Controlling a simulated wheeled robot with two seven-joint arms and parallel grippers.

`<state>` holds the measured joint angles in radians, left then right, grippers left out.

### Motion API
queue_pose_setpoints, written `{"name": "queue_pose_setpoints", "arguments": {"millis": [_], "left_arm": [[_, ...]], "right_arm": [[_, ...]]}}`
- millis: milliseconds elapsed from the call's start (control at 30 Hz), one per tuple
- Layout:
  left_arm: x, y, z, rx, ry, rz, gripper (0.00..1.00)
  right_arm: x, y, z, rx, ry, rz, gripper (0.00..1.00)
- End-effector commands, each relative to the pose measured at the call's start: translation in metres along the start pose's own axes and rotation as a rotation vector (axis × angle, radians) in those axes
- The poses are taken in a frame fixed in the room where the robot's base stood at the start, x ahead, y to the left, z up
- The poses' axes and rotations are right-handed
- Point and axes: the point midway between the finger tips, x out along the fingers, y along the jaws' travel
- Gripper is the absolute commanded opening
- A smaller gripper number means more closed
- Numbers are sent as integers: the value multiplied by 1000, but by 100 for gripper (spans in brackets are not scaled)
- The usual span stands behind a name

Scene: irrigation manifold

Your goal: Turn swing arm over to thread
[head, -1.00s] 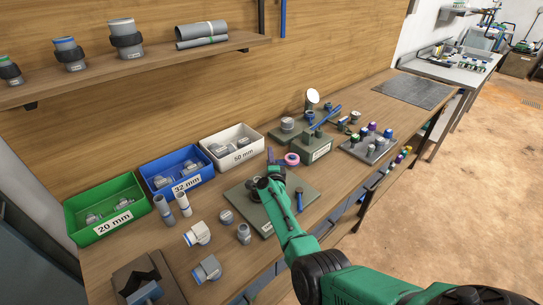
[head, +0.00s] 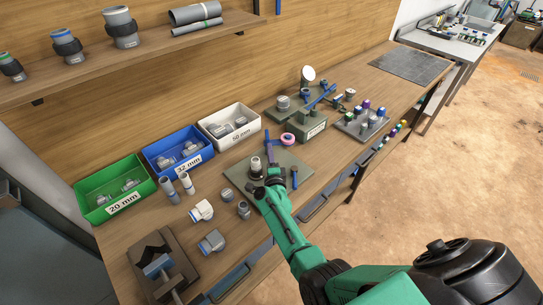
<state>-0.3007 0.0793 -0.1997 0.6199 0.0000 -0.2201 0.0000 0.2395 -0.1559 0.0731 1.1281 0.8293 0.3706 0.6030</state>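My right gripper (head: 262,188) is low over the front of a flat grey-green plate (head: 235,173). Its fingers are too small and dark to tell open from shut. A dark fitting with a pale top (head: 256,165) stands on the plate just behind the gripper. A narrow blue upright piece (head: 268,145) shows behind the fitting. A blue-handled part (head: 294,177) is at the plate's right side. I cannot tell which blue part is the swing arm, and no thread is clear. My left gripper is not in view.
Green (head: 88,211), blue (head: 152,156) and white (head: 207,130) bins line the back left. Loose fittings (head: 202,211) and a dark vise-like block (head: 148,248) are left of the plate.

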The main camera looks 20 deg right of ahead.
Motion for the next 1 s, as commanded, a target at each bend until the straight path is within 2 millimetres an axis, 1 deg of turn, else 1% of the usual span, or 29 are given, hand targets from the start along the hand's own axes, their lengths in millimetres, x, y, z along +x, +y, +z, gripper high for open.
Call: {"name": "queue_pose_setpoints", "arguments": {"millis": [33,100,200,333,533,567,600,633,667,767,833,867,900,1000], "left_arm": [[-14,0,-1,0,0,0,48],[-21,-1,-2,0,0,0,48],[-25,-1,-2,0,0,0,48],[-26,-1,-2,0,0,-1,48],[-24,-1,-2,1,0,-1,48],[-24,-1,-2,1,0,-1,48],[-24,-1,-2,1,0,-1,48],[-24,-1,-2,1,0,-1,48],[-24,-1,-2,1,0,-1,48],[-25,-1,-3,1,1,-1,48],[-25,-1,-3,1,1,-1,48],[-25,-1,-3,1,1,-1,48],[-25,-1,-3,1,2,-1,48],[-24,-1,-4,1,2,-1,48]], "right_arm": [[-14,-5,0,-3,-1,4,30],[-30,-5,0,0,-2,4,30],[-46,-2,0,-1,-1,2,30],[-54,0,0,0,0,0,30],[-54,1,0,0,0,0,30],[-54,1,0,0,-1,0,19],[-54,0,1,-7,-9,2,3],[-54,0,2,-21,-23,4,0],[-55,-2,4,-44,-49,9,0],[-62,-8,19,-205,-213,41,0],[-78,-10,32,-394,-385,82,0],[-88,-10,36,-490,-463,105,0],[-104,-8,40,-613,-561,138,0],[-140,-4,37,-868,-749,216,0]]}}
